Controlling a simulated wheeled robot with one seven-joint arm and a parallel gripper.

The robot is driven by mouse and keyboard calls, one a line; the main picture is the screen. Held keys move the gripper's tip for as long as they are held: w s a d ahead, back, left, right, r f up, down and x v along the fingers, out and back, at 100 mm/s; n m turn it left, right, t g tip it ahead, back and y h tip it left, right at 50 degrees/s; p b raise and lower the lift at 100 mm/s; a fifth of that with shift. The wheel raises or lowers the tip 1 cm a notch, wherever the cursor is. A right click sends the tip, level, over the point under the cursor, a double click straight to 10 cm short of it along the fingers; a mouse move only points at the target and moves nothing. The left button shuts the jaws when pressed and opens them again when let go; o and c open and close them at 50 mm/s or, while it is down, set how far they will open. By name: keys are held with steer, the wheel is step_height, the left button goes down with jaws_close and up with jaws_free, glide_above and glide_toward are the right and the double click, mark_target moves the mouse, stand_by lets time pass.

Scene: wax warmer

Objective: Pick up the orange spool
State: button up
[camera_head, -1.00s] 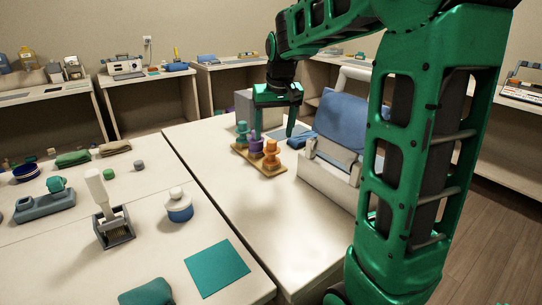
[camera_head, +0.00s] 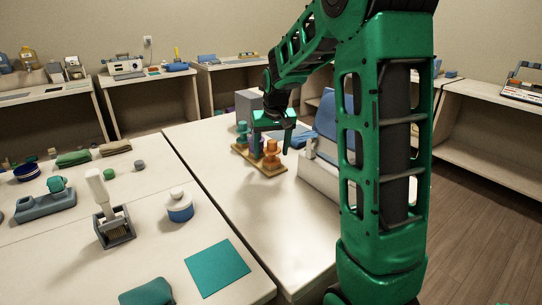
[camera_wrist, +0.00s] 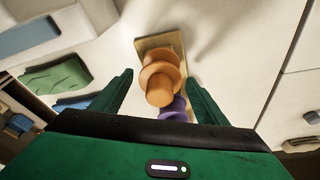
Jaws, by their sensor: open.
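The orange spool (camera_head: 271,156) stands upright on the near end of a wooden board (camera_head: 266,172). In the wrist view the orange spool (camera_wrist: 160,80) shows from above, between the two fingers and apart from both. My gripper (camera_wrist: 158,92) is open and empty above it. In the head view my gripper (camera_head: 271,145) hangs over the board with fingers pointing down. A purple spool (camera_wrist: 174,108) stands behind the orange one, partly hidden by my gripper. A teal spool (camera_head: 242,130) stands at the board's far end.
A pale machine with a blue part (camera_head: 325,125) stands right of the board. A grey box (camera_head: 249,103) stands behind it. The table (camera_head: 270,220) is clear in front of the board. A second table at left holds a brush in a holder (camera_head: 110,215), a white-and-blue jar (camera_head: 179,207) and a teal mat (camera_head: 217,267).

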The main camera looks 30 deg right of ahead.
steer(key=shift+w+f, duration=0.1)
steer(key=shift+f, duration=0.35)
steer(key=c, duration=1.2)
steer(key=shift+o, duration=0.2)
steer(key=shift+r, duration=0.2)
